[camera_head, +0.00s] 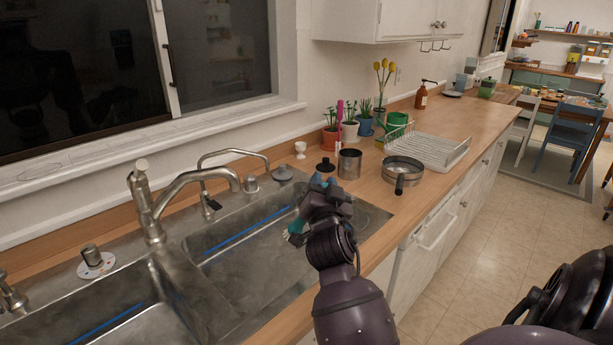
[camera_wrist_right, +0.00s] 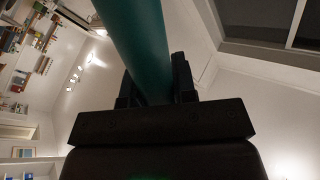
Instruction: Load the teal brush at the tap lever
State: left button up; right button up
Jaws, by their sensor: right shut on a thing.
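My right gripper (camera_head: 313,207) is over the right end of the right sink basin, shut on the teal brush. The brush's teal part (camera_head: 297,227) pokes out to the lower left of the fingers, with a pale tip that looks like bristles. In the right wrist view the thick teal handle (camera_wrist_right: 140,45) runs up between the two dark fingers (camera_wrist_right: 155,85). A metal tap (camera_head: 150,205) with a curved spout stands behind the basins, well left of the gripper and apart from the brush. A short knob (camera_head: 93,257) sits on a white marked disc left of it. My left gripper is out of view.
A thin second spout (camera_head: 233,153) arches behind the right basin. A metal cup (camera_head: 349,163), a pan (camera_head: 402,172), a white dish rack (camera_head: 430,149) and potted plants (camera_head: 350,128) stand right of the sink. The counter beyond the rack is mostly clear.

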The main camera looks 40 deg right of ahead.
pick_arm(q)
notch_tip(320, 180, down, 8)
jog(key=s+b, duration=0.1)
jog(key=b, duration=0.6)
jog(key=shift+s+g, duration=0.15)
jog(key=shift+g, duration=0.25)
pick_arm(e)
jog(key=w+a+f, duration=0.1)
jog(key=w+a, duration=0.2)
jog(key=w, duration=0.3)
jog(key=w+a+f, duration=0.1)
jog(key=w+a, duration=0.2)
jog(key=w, duration=0.3)
jog(key=shift+a+f, duration=0.3)
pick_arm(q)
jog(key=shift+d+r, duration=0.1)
